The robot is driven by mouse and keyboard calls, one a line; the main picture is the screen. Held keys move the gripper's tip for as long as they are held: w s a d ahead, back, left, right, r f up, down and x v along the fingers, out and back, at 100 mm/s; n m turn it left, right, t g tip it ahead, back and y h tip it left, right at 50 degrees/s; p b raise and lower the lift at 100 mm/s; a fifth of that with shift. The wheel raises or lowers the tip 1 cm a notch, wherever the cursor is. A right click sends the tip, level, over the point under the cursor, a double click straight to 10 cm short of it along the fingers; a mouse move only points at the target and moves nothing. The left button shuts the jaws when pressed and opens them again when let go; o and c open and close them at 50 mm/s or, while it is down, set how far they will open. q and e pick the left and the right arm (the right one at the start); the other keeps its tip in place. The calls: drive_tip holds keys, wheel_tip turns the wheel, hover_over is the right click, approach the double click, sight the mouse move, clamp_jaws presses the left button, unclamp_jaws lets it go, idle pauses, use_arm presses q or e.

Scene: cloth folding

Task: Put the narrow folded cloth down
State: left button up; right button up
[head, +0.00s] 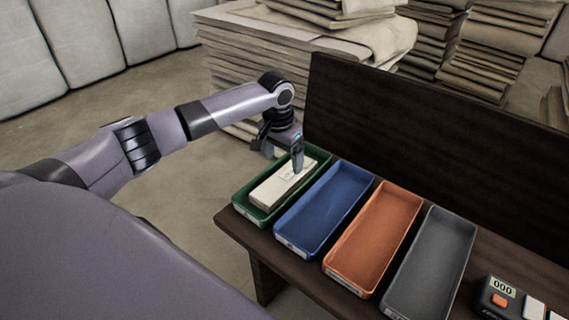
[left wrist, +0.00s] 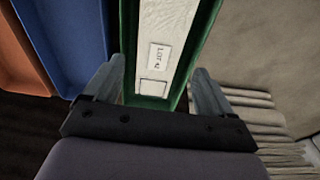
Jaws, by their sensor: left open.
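The narrow folded cloth (head: 277,187) is cream-coloured and lies lengthwise inside the green tray (head: 245,208), the leftmost tray on the bench. In the left wrist view the cloth (left wrist: 163,25) shows a printed label, with the green tray's wall (left wrist: 200,45) beside it. My left gripper (head: 284,160) is over the far part of the green tray. In the left wrist view its two fingers (left wrist: 157,92) are spread wide, one on each side of the tray's width, with nothing between them gripped. My right gripper is not in view.
Blue (head: 325,210), orange (head: 375,238) and grey (head: 432,262) trays stand empty to the right on the dark bench (head: 240,226). A small device with a "000" display (head: 502,287) sits at the right end. The bench's high back (head: 420,120) rises behind; cloth stacks (head: 300,45) stand beyond.

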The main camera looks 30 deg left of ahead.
use_arm(q)
drive_tip(key=r, duration=0.1)
drive_tip(key=r+p, duration=0.1)
drive_tip(key=r, duration=0.3)
drive_tip(key=shift+s+r, duration=0.25)
drive_tip(key=shift+s, duration=0.1)
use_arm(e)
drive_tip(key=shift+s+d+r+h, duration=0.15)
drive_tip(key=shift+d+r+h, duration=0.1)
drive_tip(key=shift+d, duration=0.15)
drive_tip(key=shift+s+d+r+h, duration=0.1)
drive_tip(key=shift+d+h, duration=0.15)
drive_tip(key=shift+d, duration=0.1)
